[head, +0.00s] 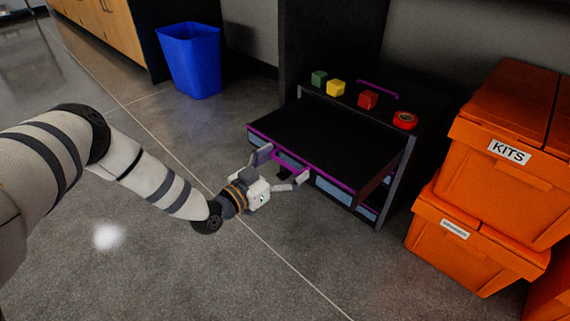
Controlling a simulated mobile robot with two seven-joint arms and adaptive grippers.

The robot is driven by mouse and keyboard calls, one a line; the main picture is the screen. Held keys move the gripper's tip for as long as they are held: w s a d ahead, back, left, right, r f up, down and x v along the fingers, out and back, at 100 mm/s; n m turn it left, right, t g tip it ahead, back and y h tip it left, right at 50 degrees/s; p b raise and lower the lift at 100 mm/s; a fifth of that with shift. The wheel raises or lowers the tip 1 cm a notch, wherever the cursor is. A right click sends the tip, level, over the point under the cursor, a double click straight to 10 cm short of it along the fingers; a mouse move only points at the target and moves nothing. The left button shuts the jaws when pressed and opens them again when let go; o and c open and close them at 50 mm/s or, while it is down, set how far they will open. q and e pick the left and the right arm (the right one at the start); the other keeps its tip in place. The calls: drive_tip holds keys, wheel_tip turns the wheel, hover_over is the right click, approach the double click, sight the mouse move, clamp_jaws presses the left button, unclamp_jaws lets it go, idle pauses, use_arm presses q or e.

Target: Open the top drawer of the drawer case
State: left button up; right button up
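The drawer case (409,155) is dark with grey edges and stands on the floor at centre right. A wide black drawer with a purple front edge (340,180) juts out from its front, below the case's top, and appears to be the top drawer pulled out. Blue-grey panels (334,190) show beneath that edge. My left gripper (281,167) is at the left part of the drawer front, its fingers spread apart near a purple bar that looks like the handle. Contact with the bar cannot be made out. My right gripper is out of view.
Green (319,78), yellow (336,88) and red (368,99) blocks and a red tape roll (404,120) sit on the case top. Orange crates (480,235) stand close on the right. A blue bin (190,60) stands behind left. Floor in front is clear.

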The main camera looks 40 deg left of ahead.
use_arm(q)
drive_tip(key=shift+w+d, duration=0.15)
drive_tip(key=shift+w, duration=0.65)
drive_tip(key=shift+w+d, duration=0.15)
drive_tip(key=shift+w, duration=0.6)
drive_tip(key=shift+c, duration=0.4)
drive_tip(key=o, duration=1.4)
drive_tip(key=shift+o, duration=0.2)
drive_tip(key=s, duration=1.2)
drive_tip(key=shift+a, duration=0.45)
